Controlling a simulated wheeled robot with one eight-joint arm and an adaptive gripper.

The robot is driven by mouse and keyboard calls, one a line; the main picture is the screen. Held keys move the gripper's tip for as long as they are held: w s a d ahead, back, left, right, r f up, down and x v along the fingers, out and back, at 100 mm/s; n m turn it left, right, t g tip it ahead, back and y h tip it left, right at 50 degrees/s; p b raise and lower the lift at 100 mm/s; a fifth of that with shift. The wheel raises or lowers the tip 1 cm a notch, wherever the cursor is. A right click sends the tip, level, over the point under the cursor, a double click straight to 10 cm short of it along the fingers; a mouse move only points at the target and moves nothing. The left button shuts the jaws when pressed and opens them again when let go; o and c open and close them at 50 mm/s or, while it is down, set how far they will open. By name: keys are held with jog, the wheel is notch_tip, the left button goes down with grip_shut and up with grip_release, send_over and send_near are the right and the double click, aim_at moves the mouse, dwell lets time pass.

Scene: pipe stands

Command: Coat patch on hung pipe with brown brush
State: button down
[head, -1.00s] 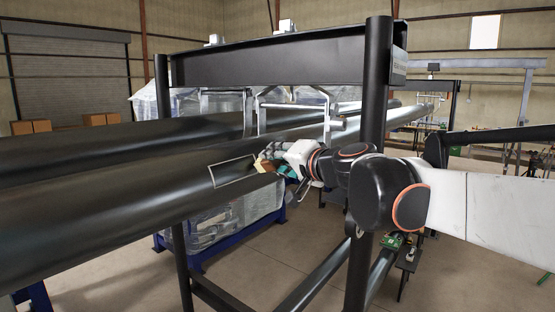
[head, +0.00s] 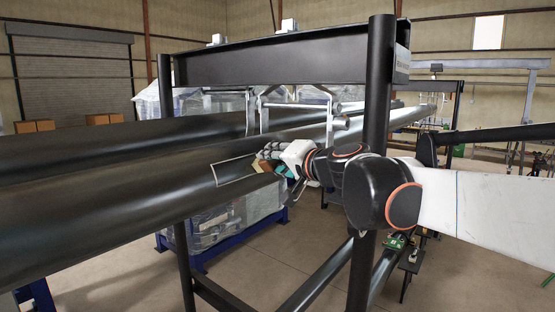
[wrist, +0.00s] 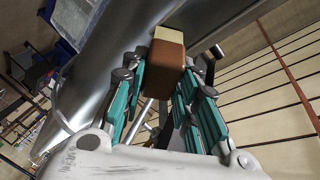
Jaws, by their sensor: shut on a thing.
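The hung pipe (head: 120,195) is a long dark, glossy tube running across the head view. Its patch (head: 236,170) is a dark rectangle with a pale outline on the pipe's near side. My gripper (head: 271,157) is at the patch's right end, with teal fingers. In the wrist view my gripper (wrist: 160,88) is shut on the brown brush (wrist: 160,68), a brown block with a cream bristle end pointing away from the palm. The brush shows small in the head view (head: 261,166), overlapping the patch's right edge. I cannot tell whether its bristles touch the pipe.
A second dark pipe (head: 100,143) lies behind. A black post (head: 378,90) and crossbeam (head: 280,58) stand close to my arm, with metal hangers (head: 264,112) below the beam. Wrapped crates (head: 235,215) stand on blue frames beyond the pipe.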

aim_at(267, 161)
jog(key=shift+s+a, duration=0.45)
jog(key=shift+s, duration=0.2)
jog(key=shift+s+a, duration=0.45)
jog(key=shift+s, duration=0.2)
jog(key=shift+s+a+p, duration=0.25)
jog(key=shift+s+a, duration=0.95)
jog(key=shift+s, duration=0.25)
jog(key=shift+s+a+p, duration=0.2)
jog(key=shift+s+a, duration=0.95)
jog(key=shift+s, duration=0.3)
jog(key=shift+s+a+p, duration=0.25)
jog(key=shift+s+a, duration=0.95)
jog(key=shift+s, duration=0.25)
jog(key=shift+d, duration=0.1)
jog(key=shift+w+d+b, duration=0.3)
jog(key=shift+w+d, duration=1.15)
jog(key=shift+w, duration=0.45)
jog(key=shift+w+d+b, duration=0.3)
jog(key=shift+w+d, duration=1.2)
jog(key=shift+w, duration=0.4)
jog(key=shift+w+d+b, duration=0.3)
jog(key=shift+w+d, duration=1.15)
jog(key=shift+w, duration=0.45)
jog(key=s+d+r+p, duration=0.2)
jog(key=s+d, duration=0.2)
jog(key=d, duration=0.2)
jog(key=shift+s+r+p, duration=0.3)
jog(key=shift+r+p, duration=0.05)
jog(key=shift+r, duration=0.05)
